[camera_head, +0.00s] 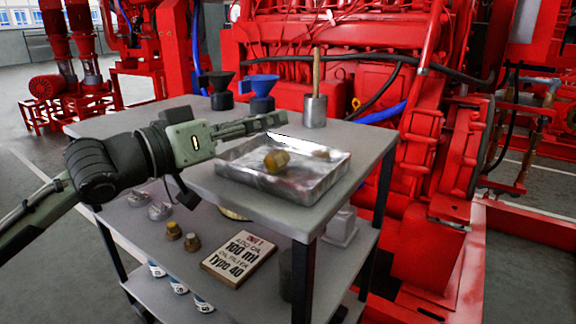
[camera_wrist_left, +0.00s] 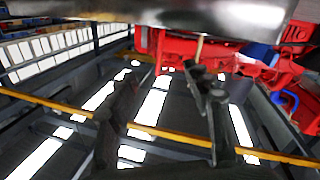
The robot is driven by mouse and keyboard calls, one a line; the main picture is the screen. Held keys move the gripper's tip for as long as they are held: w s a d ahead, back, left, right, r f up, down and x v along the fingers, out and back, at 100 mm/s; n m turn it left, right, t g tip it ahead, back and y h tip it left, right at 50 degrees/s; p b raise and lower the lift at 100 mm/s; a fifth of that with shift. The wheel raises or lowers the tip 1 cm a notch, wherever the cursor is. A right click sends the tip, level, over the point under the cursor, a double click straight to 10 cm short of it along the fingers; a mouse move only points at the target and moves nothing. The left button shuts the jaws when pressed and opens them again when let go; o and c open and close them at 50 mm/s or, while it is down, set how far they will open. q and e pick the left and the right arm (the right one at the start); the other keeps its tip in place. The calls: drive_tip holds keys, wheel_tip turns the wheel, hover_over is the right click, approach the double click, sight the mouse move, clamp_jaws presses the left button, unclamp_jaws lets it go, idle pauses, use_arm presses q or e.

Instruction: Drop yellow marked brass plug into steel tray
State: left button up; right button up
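The steel tray (camera_head: 330,178) sits on the cart's grey top. A brass plug with a yellowish end (camera_head: 277,161) shows within the tray's outline, tilted; I cannot tell whether it rests on the tray floor or is just above it. My left gripper (camera_head: 275,122) reaches in from the left, above the tray's far left side and apart from the plug. In the left wrist view its two fingers (camera_wrist_left: 165,100) are spread with nothing between them. A shiny metal surface, apparently the tray (camera_wrist_left: 160,10), crosses the top of that view. My right gripper is not in view.
Black (camera_head: 217,90) and blue (camera_head: 259,92) funnels and a metal cup with a wooden handle (camera_head: 314,110) stand at the cart's back. The lower shelf holds two brass plugs (camera_head: 182,236) and a sign (camera_head: 239,257). A red engine (camera_head: 340,45) stands behind.

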use_arm(q)
drive_tip(key=v, duration=1.2)
